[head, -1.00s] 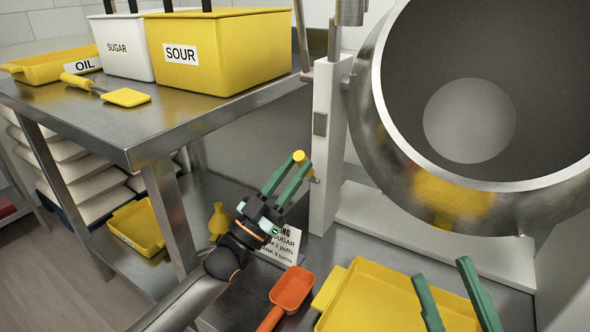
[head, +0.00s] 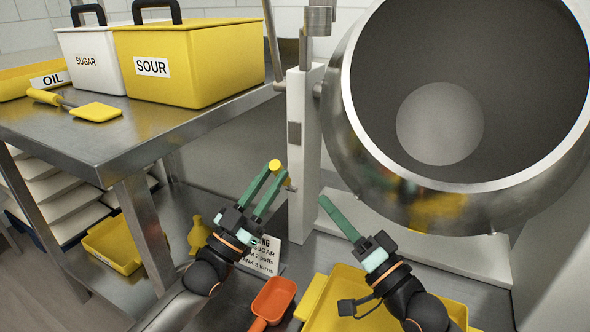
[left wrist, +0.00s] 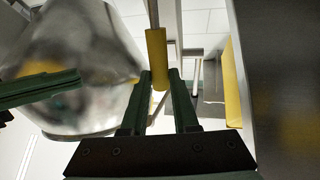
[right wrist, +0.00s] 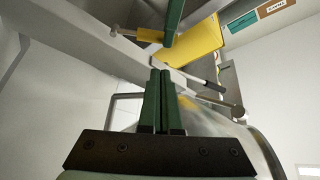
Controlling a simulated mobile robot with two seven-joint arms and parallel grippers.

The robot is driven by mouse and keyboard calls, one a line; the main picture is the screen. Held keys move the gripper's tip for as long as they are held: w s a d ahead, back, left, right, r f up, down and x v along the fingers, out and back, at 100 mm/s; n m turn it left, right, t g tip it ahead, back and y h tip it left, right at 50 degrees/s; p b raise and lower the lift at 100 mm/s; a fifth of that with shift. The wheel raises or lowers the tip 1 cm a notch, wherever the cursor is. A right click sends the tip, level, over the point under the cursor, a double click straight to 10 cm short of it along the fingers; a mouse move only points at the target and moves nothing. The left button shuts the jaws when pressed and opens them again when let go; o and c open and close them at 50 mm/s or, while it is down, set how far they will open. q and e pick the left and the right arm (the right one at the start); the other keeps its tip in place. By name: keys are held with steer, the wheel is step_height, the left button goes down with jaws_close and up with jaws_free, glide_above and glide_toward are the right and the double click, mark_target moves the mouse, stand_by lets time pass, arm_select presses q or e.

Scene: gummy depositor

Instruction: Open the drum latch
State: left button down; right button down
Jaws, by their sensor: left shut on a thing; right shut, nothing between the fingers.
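The steel drum (head: 365,165) stands at the right with its wide mouth open towards me. A metal lever with a yellow grip (head: 275,165) sticks out beside the white post (head: 304,150), left of the drum; it looks like the latch handle. My left gripper (head: 274,175) is shut on this grip. In the left wrist view the yellow grip (left wrist: 157,58) lies between the fingertips. My right gripper (head: 324,200) is shut and empty, just below the drum and right of the post. The right wrist view shows its fingers together, with the yellow grip (right wrist: 150,35) beyond them.
A yellow tray (head: 315,300) and an orange scoop (head: 272,300) lie on the lower surface, below my grippers. An instruction card (head: 265,255) stands behind my left gripper. The steel table (head: 140,130) at the left holds the SOUR bin (head: 190,65) and SUGAR bin (head: 92,60).

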steer(key=x, duration=1.1)
steer(key=shift+f+m, duration=0.3)
steer(key=shift+f, duration=0.05)
steer(key=shift+w, duration=0.1)
